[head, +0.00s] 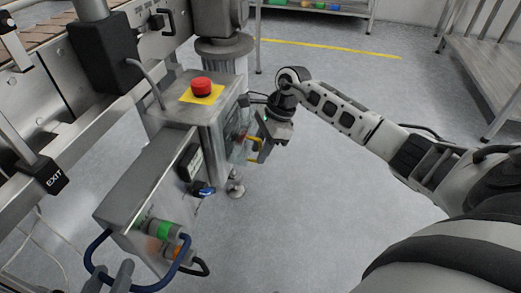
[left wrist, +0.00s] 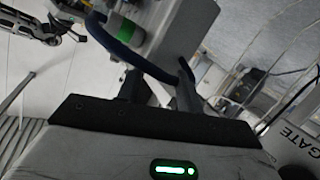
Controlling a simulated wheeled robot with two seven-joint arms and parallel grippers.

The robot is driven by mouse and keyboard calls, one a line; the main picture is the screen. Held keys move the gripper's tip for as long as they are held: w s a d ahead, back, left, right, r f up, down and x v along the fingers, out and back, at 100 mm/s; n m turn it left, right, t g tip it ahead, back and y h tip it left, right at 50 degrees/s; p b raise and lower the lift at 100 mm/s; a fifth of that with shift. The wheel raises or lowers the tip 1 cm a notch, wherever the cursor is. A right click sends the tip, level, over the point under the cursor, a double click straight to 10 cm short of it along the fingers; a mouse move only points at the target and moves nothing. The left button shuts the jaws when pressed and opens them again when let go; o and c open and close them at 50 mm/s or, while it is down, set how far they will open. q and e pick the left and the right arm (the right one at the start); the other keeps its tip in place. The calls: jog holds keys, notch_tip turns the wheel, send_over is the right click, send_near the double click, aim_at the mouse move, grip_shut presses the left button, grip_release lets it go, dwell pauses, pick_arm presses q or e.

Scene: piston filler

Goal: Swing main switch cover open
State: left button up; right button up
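A steel control cabinet (head: 207,118) carries a red emergency stop button on a yellow plate. On its right side a see-through, cover-like piece (head: 239,149) shows small red and yellow parts at a steep angle; its exact position is unclear. My right gripper (head: 258,147) is right beside this piece; its fingertips are small and partly lost against it, so I cannot tell whether they touch it.
A lower steel box (head: 140,187) with a green-banded connector (head: 158,229) and the hose juts out at front left. A conveyor frame (head: 70,100) fills the left. Open floor (head: 290,215) lies between the cabinet and my right arm. A metal shelf (head: 485,65) stands at the right.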

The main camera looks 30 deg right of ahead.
grip_shut()
jog(key=shift+f, duration=0.1)
